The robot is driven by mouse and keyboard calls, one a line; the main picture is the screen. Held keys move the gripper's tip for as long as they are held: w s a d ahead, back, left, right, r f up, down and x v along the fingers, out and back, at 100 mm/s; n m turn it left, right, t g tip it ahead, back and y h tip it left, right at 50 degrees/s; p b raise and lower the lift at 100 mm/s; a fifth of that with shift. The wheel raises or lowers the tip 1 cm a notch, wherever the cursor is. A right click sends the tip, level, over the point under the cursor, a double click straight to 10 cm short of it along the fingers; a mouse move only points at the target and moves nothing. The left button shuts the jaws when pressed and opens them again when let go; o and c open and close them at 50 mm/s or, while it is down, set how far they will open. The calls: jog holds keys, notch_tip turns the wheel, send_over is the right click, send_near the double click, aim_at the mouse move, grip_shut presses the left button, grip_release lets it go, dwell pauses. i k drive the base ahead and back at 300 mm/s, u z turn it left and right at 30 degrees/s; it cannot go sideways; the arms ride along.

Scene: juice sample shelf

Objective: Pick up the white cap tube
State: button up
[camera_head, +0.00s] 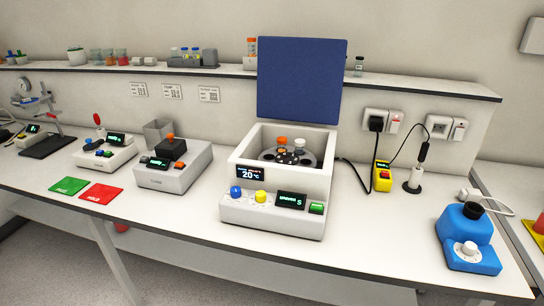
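A tube with a white cap (300,145) sits in the rotor (268,156) of the open centrifuge (275,213), toward the back right. Only its cap shows clearly; its body is hidden in the rotor. A tube with an orange cap (282,142) sits close to its left. The blue lid (301,80) of the centrifuge stands upright behind the bowl. My gripper is not in view.
Grey devices stand left of the centrifuge, with a green mat (69,185) and a red mat (100,193) in front. A yellow meter (383,177) and a blue device (468,238) stand to the right. A shelf (420,88) runs behind.

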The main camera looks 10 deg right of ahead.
aim_at(299, 144)
jog(key=z, duration=0.05)
jog(key=k, duration=0.2)
jog(key=u, duration=1.9)
jog(key=k, duration=0.65)
jog(key=z, duration=0.25)
jog(key=i, duration=1.7)
jog(key=u, duration=0.25)
